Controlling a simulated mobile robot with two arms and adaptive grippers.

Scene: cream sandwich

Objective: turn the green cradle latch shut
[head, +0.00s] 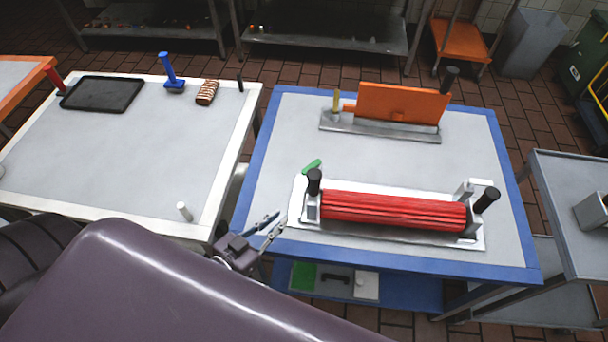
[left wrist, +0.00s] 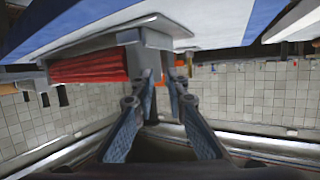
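The green latch (head: 312,166) is a small tilted bar at the left end of the cradle (head: 300,225), just behind its black knob (head: 314,182). The cradle holds a red ribbed roller (head: 393,208), which also shows in the left wrist view (left wrist: 88,68). My left gripper (head: 281,216) is open and empty at the cradle's front left corner, in front of the latch and apart from it. In the left wrist view its fingers (left wrist: 162,80) point at the cradle's grey end block (left wrist: 156,52). I cannot make out the latch there. My right gripper is out of view.
An orange plate on a metal base (head: 400,103) stands at the back of the blue-edged table (head: 245,190). The white-edged table (head: 120,130) at left carries a black tray (head: 103,94), a blue-handled tool (head: 170,74) and a striped bar (head: 207,92). The tabletop between cradle and orange plate is clear.

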